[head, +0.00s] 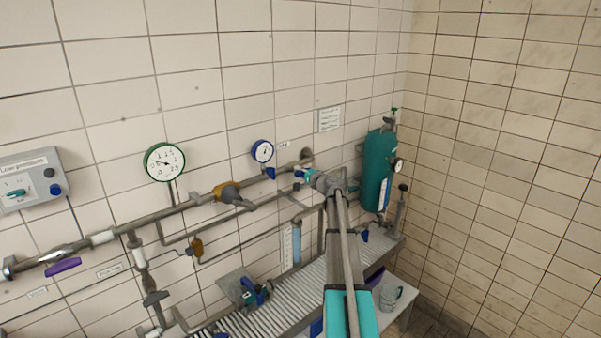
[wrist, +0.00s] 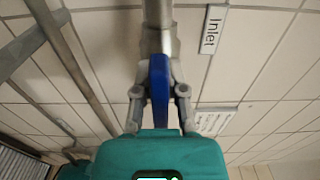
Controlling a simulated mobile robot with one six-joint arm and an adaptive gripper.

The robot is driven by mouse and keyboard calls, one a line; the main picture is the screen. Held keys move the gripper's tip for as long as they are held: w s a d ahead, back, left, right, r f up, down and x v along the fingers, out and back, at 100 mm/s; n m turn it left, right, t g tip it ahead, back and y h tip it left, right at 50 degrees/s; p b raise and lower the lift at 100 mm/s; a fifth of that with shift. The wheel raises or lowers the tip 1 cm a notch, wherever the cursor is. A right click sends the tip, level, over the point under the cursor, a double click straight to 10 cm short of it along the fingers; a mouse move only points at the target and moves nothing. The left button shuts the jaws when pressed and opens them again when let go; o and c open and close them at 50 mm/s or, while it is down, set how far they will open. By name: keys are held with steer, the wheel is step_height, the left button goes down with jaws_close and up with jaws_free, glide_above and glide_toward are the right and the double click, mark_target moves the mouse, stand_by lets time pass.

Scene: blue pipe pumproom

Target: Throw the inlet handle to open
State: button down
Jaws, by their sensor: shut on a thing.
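The inlet handle is a blue lever (wrist: 159,88) in the middle of the wrist view, below a grey pipe and valve body. My gripper (wrist: 160,98) is shut on this lever, with one grey finger on each side. The lever's far end is hidden by my gripper's teal body. How far the lever is turned is hard to tell.
An "Inlet" label (wrist: 211,30) is on the tiled wall beside the pipe. A blue-rimmed gauge (head: 262,151) sits close above the lever. A yellow valve body (head: 227,191) is on the pipe to the left. A teal tank (head: 378,170) stands to the right, close to my arm.

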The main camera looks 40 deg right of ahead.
steer(key=c, duration=0.7)
jaws_free()
steer(key=shift+s, duration=0.15)
steer(key=s, duration=0.7)
steer(key=s+d, duration=0.1)
steer(key=s, duration=0.3)
steer(key=shift+s, duration=0.35)
